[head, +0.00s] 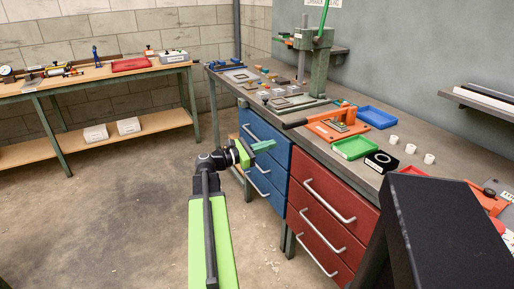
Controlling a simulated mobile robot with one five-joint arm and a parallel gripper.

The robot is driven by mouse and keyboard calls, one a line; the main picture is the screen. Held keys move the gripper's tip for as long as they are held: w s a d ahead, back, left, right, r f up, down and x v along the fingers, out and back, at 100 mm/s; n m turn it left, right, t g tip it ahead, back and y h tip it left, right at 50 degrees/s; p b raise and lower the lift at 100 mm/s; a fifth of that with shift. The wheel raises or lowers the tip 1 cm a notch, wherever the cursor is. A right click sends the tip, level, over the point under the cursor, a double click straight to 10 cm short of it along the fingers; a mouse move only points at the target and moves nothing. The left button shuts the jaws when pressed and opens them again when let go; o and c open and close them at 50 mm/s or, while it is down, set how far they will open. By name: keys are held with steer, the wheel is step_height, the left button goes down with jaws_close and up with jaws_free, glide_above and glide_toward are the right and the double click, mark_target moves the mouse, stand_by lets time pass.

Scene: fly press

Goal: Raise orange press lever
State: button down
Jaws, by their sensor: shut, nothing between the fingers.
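An orange press (322,132) sits on the grey bench top near its front edge. Its orange lever (297,123) lies low, close to level, with the grip end pointing left over the bench edge. My gripper (268,146), with green fingers, is shut and empty. It is in front of the blue drawers, left of the lever and a little lower in the picture, apart from it. The press's far side is partly hidden by its own parts.
A green tray (355,148), a blue tray (377,117) and white cups (409,148) stand right of the press. A tall green fly press (321,62) stands behind. Blue drawers (262,150) and red drawers (330,205) with protruding handles front the bench. The floor at left is clear.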

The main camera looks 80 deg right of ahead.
steer(key=s+r+p, duration=0.1)
steer(key=r+p, duration=0.1)
steer(key=s+d+r+p, duration=0.1)
steer(key=r+p, duration=0.1)
steer(key=shift+s, duration=0.2)
